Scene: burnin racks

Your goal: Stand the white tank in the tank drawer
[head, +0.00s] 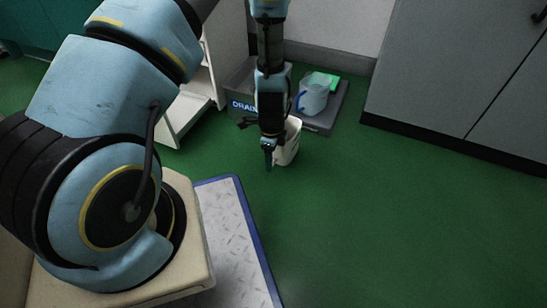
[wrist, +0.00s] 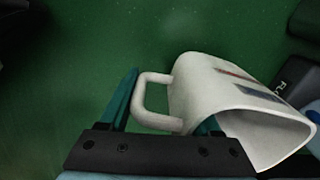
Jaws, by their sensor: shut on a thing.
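The white tank (head: 288,142) is a small white container with a loop handle, held above the green floor beside the drain station. In the wrist view the tank (wrist: 205,90) shows its open mouth toward the lower right and dark and red markings on its side. My gripper (head: 269,154) is shut on the tank's handle. In the wrist view the teal fingers of my gripper (wrist: 165,112) stand on either side of the handle, one partly hidden by the tank. I cannot tell which part is the tank drawer.
A dark grey station marked DRAIN (head: 242,106) holds a translucent jug (head: 313,95) with a blue handle and a green item. A white open rack (head: 185,113) stands left of it. Grey cabinets (head: 450,80) stand right. The green floor at front right is clear.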

